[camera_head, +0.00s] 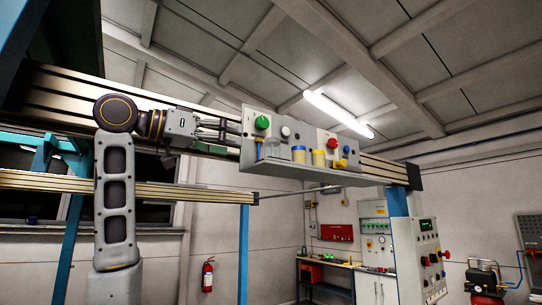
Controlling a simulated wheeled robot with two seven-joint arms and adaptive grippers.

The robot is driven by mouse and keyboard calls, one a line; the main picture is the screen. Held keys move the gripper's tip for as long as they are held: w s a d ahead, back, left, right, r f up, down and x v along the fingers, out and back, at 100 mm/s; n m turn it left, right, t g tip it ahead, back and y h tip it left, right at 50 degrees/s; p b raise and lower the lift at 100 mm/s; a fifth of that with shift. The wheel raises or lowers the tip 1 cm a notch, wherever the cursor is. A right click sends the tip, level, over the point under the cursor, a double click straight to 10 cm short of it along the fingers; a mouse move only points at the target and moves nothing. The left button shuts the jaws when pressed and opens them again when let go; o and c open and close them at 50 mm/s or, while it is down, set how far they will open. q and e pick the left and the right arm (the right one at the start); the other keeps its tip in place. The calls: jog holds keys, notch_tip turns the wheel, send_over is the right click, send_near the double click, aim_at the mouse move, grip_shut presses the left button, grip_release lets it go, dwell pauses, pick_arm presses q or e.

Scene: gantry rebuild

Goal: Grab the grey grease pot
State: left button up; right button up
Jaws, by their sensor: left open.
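A small grey pot-like object (271,148), the likeliest grease pot, stands at the left part of a grey shelf (300,172) on the overhead beam. It is small in the picture, so its details are hard to tell. My left gripper (232,131) is open and points right, just left of the shelf. A gap shows between its fingertips and the grey object, and nothing shows between the fingers. My right gripper is out of view.
The metal beam (60,88) runs behind my arm.

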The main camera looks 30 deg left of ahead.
aim_at(266, 147)
pick_arm(q)
jog(key=p+x, duration=0.2)
jog(key=x, duration=0.6)
jog(key=shift+d+r, duration=0.1)
jog(key=shift+d, duration=0.05)
jog(key=shift+w+d, duration=0.15)
jog(key=shift+w, duration=0.05)
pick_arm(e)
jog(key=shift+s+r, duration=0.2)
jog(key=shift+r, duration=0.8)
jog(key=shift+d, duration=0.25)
pick_arm(q)
jog(key=shift+w, duration=0.1)
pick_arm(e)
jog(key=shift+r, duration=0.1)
